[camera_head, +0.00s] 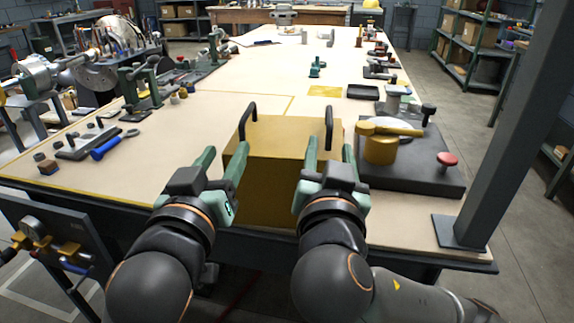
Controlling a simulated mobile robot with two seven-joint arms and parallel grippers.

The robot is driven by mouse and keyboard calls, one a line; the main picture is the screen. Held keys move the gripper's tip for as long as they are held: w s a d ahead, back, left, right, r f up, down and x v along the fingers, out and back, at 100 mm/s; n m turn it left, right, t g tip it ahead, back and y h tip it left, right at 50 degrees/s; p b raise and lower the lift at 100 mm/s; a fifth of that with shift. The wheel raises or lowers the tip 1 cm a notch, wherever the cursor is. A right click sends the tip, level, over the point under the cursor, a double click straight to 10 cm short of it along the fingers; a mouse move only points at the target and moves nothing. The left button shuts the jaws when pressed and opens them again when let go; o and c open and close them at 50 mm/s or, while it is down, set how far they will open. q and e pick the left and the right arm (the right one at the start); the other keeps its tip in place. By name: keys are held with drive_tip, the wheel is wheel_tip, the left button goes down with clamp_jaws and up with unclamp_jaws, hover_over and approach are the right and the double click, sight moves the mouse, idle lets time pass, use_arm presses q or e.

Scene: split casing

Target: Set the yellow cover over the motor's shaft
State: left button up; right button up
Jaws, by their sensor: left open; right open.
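The yellow cover (290,136) is a box with two upright black handles, at the near edge of the workbench. The left handle (248,122) and right handle (329,128) stand on its top. My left gripper (221,160) is open and empty at the cover's near left side, its fingers left of the left handle. My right gripper (329,150) is open; in the picture the right handle lies between its fingers, but I cannot tell the depth. Both grippers hide part of the cover. I cannot clearly identify the motor or its shaft.
A dark base (415,178) with a yellow cylinder (380,150) and a red knob (447,159) lies right of the cover. A blue-handled tool (106,147) and a clamp (143,82) are on the left. A dark post (500,130) rises at right. The bench middle is mostly clear.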

sight(241, 125)
use_arm(q)
drive_tip(key=w, duration=0.4)
drive_tip(key=w+d, duration=0.1)
drive_tip(key=w, duration=0.3)
drive_tip(key=w+d, duration=0.1)
drive_tip(key=w, duration=0.3)
use_arm(e)
drive_tip(key=w, duration=0.4)
drive_tip(key=w+d, duration=0.1)
drive_tip(key=w, duration=0.3)
drive_tip(key=w+d, duration=0.1)
drive_tip(key=w, duration=0.3)
drive_tip(key=shift+d, duration=0.15)
use_arm(q)
clamp_jaws()
use_arm(e)
clamp_jaws()
